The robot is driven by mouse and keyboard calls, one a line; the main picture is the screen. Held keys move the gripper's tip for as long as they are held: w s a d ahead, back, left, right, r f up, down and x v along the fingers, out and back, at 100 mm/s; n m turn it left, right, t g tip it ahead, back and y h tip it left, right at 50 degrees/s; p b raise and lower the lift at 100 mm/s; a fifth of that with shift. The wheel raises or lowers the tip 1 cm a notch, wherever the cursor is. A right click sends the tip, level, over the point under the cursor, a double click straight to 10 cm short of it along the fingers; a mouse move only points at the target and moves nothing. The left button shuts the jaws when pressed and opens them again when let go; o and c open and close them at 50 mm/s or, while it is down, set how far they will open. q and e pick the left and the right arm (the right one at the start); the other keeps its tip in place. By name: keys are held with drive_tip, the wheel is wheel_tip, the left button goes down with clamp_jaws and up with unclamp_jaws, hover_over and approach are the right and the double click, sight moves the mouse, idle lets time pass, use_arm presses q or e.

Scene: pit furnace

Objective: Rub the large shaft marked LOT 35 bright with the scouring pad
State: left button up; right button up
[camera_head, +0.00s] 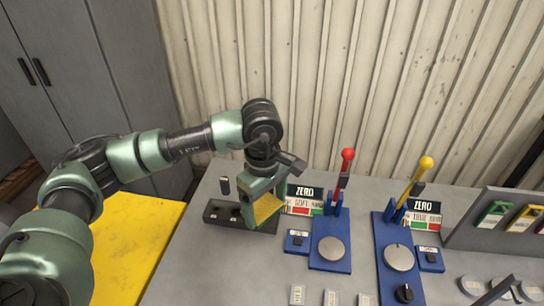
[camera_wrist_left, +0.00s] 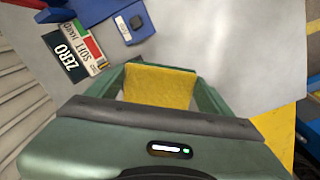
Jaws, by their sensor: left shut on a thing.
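My left gripper (camera_head: 262,200) is shut on the yellow scouring pad (camera_head: 268,208), above the bench near the dark rack. In the left wrist view the pad (camera_wrist_left: 160,88) sits between the green fingers. No mark reading LOT 35 is legible, so I cannot tell which thing is the large shaft. A small dark upright cylinder (camera_head: 225,185) stands at the dark rack (camera_head: 212,212), left of the gripper. The gripper hides part of the rack.
Two blue hardness-tester stands, one with a red-knobbed lever (camera_head: 347,155) and one with a yellow-knobbed lever (camera_head: 425,163), stand right of the gripper with ZERO signs (camera_head: 304,198). A grey rack (camera_head: 478,238) is at the right. A yellow surface (camera_head: 135,245) lies left of the bench.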

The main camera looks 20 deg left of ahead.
use_arm(q)
drive_tip(key=w+n, duration=0.1)
drive_tip(key=n, duration=0.1)
drive_tip(key=w+a+r+n+p, duration=0.1)
drive_tip(key=w+n, duration=0.1)
drive_tip(key=n, duration=0.1)
drive_tip(key=w+r+n+p, duration=0.1)
drive_tip(key=n, duration=0.1)
drive_tip(key=shift+w+a+r, duration=0.15)
drive_tip(key=shift+w+a, duration=0.15)
drive_tip(key=shift+a, duration=0.05)
drive_tip(key=shift+w+a+f+n, duration=0.55)
drive_tip(key=shift+f+n, duration=0.4)
drive_tip(key=shift+n, duration=0.5)
drive_tip(key=shift+w+a+f+n, duration=0.4)
drive_tip(key=shift+w+f+n, duration=0.25)
drive_tip(key=shift+f+n, duration=0.6)
drive_tip(key=shift+w+a+f+n, duration=0.5)
drive_tip(key=shift+w+f+n, duration=0.15)
drive_tip(key=shift+n, duration=1.05)
use_arm(e)
drive_tip(key=r, duration=0.1)
drive_tip(key=d+r, duration=0.1)
drive_tip(key=r, duration=0.1)
drive_tip(key=shift+w, duration=0.2)
use_arm(q)
drive_tip(key=shift+s, duration=0.1)
use_arm(e)
drive_tip(key=shift+a, duration=0.1)
